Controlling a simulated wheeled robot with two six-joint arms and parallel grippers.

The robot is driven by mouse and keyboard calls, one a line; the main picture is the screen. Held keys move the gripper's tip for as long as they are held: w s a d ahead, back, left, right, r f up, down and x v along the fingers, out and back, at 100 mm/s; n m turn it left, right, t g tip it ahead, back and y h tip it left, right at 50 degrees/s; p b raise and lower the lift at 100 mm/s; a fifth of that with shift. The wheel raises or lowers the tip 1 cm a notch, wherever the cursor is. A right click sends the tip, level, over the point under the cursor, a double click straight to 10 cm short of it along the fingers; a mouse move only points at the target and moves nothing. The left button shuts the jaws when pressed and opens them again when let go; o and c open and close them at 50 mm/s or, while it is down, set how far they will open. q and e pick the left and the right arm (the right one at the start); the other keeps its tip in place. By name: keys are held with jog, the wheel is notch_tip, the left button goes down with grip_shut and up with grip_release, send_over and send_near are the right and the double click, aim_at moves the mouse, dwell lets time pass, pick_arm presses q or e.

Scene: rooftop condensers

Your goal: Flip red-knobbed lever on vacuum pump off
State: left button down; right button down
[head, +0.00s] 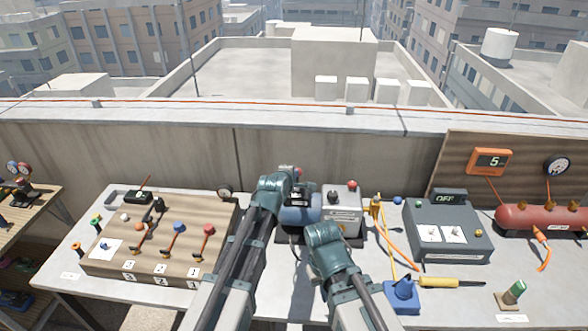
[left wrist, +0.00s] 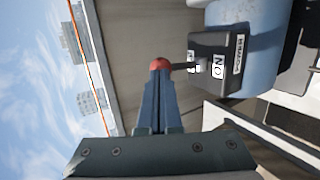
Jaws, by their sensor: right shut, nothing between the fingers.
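The vacuum pump has a blue body (head: 303,214) and stands on the table behind my arms. Its black switch box (left wrist: 217,62) bears an ON label (left wrist: 218,66) in the left wrist view. A thin lever with a red knob (left wrist: 160,65) sticks out of the box. My left gripper (left wrist: 160,78) has its fingers together, with their tips right at the knob; I cannot tell whether they touch it. In the head view the left gripper (head: 291,178) partly covers the pump. My right gripper (head: 322,234) is shut and empty, in front of the pump.
A wooden board with several levers (head: 165,235) lies at the left. A grey box with a red button (head: 343,205) stands right of the pump. A grey OFF panel (head: 448,228), a yellow-handled tool (head: 450,282) and a red tank (head: 540,217) are farther right. A wall runs behind.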

pick_arm(q)
jog(key=shift+w, duration=0.3)
jog(key=shift+w+r, duration=0.1)
jog(key=shift+w, duration=0.05)
dwell(0.4)
jog(key=shift+r, duration=0.1)
jog(key=shift+s+a+r+p, duration=0.25)
jog(key=shift+s+r+p, duration=0.05)
jog(key=shift+s+p, duration=0.2)
jog(key=p+v, duration=0.6)
jog(key=v, duration=0.6)
jog(key=shift+s+r+p, duration=0.15)
jog(key=shift+r+p, duration=0.2)
jog(key=shift+r, duration=0.2)
jog(key=shift+d, duration=0.15)
